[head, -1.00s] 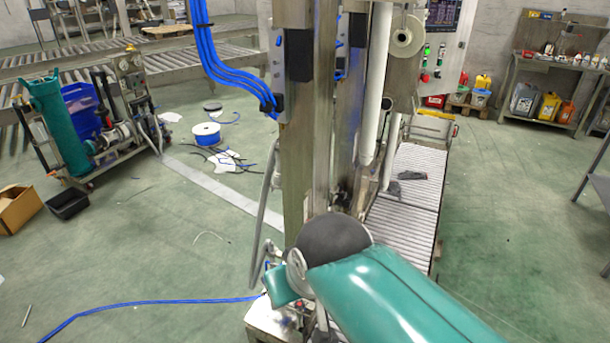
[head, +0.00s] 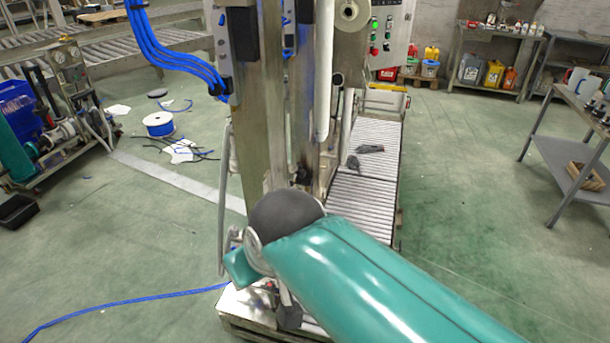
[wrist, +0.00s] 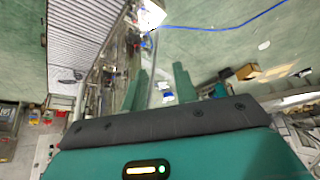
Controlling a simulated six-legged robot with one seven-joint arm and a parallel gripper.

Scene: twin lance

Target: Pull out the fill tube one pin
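The tall steel filling machine (head: 265,130) stands in the middle of the head view. A white upright tube (head: 325,70), which may be a fill tube, hangs on its right side. I cannot make out a pin on it. My green arm with its dark joint crosses the machine's lower part and hides some of it. In the wrist view my gripper (wrist: 160,86) shows two green fingers set apart, with floor and a thin grey rod visible between them. I see nothing held. I cannot tell how far the rod is from the fingers.
Blue hoses (head: 170,50) hang at the machine's upper left. A roller conveyor (head: 360,185) runs behind it to the right. A blue hose (head: 120,305) lies on the floor at left. A steel table (head: 570,150) stands at right. Green floor is open on both sides.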

